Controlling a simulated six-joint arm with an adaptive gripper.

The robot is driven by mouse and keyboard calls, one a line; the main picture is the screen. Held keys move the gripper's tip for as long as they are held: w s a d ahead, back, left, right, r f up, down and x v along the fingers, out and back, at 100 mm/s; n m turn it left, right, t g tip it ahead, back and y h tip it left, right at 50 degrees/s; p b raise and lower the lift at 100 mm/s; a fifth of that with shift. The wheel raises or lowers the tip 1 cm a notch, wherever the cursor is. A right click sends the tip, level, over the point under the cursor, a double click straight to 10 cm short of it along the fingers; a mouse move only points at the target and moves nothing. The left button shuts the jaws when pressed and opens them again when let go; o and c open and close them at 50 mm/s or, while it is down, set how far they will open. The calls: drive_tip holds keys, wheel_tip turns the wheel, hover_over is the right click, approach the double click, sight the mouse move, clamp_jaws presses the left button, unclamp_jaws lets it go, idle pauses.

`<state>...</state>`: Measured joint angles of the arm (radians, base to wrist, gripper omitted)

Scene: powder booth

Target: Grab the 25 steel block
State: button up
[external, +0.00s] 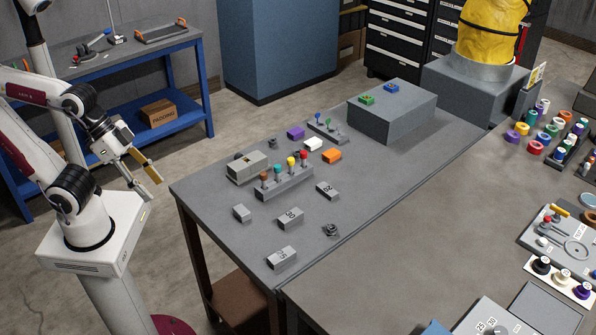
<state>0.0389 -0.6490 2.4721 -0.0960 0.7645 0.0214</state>
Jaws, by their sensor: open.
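Several small grey steel blocks with dark numbers lie on the grey table (215,205). The block nearest the table's front edge (282,258) carries a number that looks like 25, but the print is small and hard to read. Another numbered block (291,218) lies just behind it, and a third (327,190) lies farther back to the right. A smaller grey block (241,213) shows no readable number. My gripper (147,180) is open and empty, off the table's left side, apart from all the blocks.
A grey holder (284,183) with coloured-topped pegs stands behind the blocks, beside a grey box-like part (247,167). Purple, white and orange (332,156) blocks lie farther back. A large grey box (392,111) stands at the back right. A small dark part (330,230) lies right of the blocks.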

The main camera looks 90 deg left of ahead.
drive_tip(key=w+d+f+n+t, duration=0.1)
drive_tip(key=w+d, duration=0.3)
drive_tip(key=w, duration=0.4)
drive_tip(key=w+d+f+n+t+h, duration=0.1)
drive_tip(key=w+d+t, duration=0.15)
drive_tip(key=w, duration=0.55)
drive_tip(key=w+d+n+t, duration=0.1)
drive_tip(key=w+d, duration=0.3)
drive_tip(key=w, duration=0.4)
drive_tip(key=n+y, duration=0.5)
drive_tip(key=y, duration=0.5)
approach(283, 254)
drive_tip(key=w, duration=0.2)
drive_tip(key=shift+w+d+r+g, duration=0.15)
drive_tip(key=shift+w+g, duration=0.1)
drive_tip(key=shift+w, duration=0.15)
drive_tip(key=shift+s+a+f+y, duration=0.35)
drive_tip(key=shift+s+f+y, duration=0.1)
drive_tip(key=shift+f+y, duration=0.05)
drive_tip(key=shift+a, duration=0.1)
drive_tip(key=shift+x, duration=1.2)
